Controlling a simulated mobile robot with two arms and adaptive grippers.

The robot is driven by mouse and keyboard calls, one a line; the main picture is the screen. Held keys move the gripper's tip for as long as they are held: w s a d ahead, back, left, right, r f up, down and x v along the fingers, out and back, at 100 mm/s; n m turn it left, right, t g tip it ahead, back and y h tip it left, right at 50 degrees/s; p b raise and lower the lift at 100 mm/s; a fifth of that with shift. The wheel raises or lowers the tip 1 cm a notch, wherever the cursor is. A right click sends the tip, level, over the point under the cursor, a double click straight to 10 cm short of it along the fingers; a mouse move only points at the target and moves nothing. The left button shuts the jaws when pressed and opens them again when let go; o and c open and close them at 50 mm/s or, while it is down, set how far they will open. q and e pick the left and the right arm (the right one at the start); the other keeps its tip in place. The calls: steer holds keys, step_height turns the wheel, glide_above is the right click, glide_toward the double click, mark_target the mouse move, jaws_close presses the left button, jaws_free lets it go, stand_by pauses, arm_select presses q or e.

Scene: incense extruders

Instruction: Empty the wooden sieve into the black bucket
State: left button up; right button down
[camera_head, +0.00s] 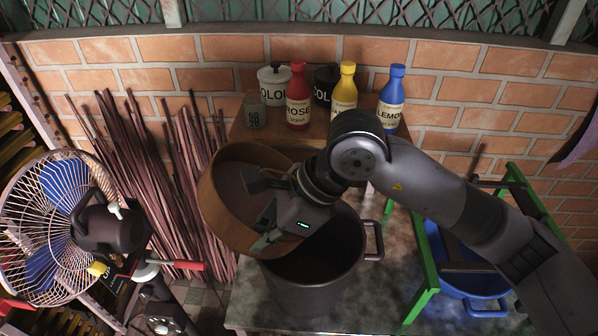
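The wooden sieve (222,222) is a wide round brown frame left of the picture's middle. It appears tilted, with greyish contents or mesh inside. It overlaps the upper left of the black bucket (312,290) in the picture; I cannot tell what supports it. The bucket stands on the table with a side handle; its visible inside is dark. My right gripper (257,212) is at the sieve's right side, its fingers spread well apart, one over the sieve's opening and one near the lower rim. The gripper hides part of the rim, so contact is unclear. My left gripper is not in view.
Red (298,98), yellow (344,92) and blue (391,98) bottles stand behind, with lidded pots. A fan (60,215) and bundled sticks (170,165) are at left. A green frame (424,265) and blue basin (470,280) are at right. Bare table (385,285) shows right of the bucket.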

mark_target(241, 229)
steer(key=a+f+h, duration=0.1)
steer(key=h, duration=0.1)
steer(key=a+f+h+b, duration=0.1)
steer(key=f+h, duration=0.1)
steer(key=a+f+h, duration=0.1)
steer(key=f+h, duration=0.1)
steer(key=shift+s+a+f+t+h, duration=0.1)
steer(key=shift+f+t+h, duration=0.1)
steer(key=shift+t+h, duration=0.2)
steer(key=shift+r, duration=0.45)
steer(key=shift+r+p, duration=0.7)
steer(key=shift+r, duration=1.4)
